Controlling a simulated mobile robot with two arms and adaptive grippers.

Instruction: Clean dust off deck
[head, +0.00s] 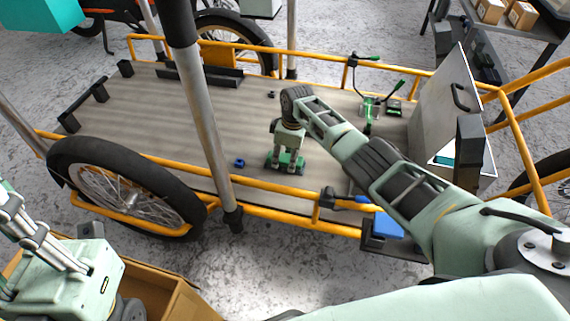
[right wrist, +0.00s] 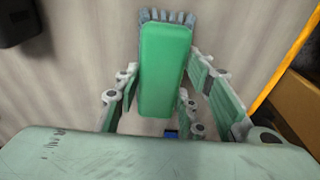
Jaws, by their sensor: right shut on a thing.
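The deck (head: 140,110) is a flat, grey-brown wooden platform inside a yellow rail frame. My right gripper (head: 286,161) points down over the middle of the deck, near its front rail. It is shut on a green brush (right wrist: 165,70), whose grey bristles show at the top of the right wrist view. The brush is low over the deck; whether the bristles touch it I cannot tell. I cannot make out dust clearly. My left gripper (head: 25,235) is at the lower left, outside the deck, and its fingertips are not clear.
A small blue part (head: 239,162) lies on the deck left of the brush. Posts rise in front of the deck. A cardboard box (head: 165,290) is at bottom left. The deck's left half is mostly clear.

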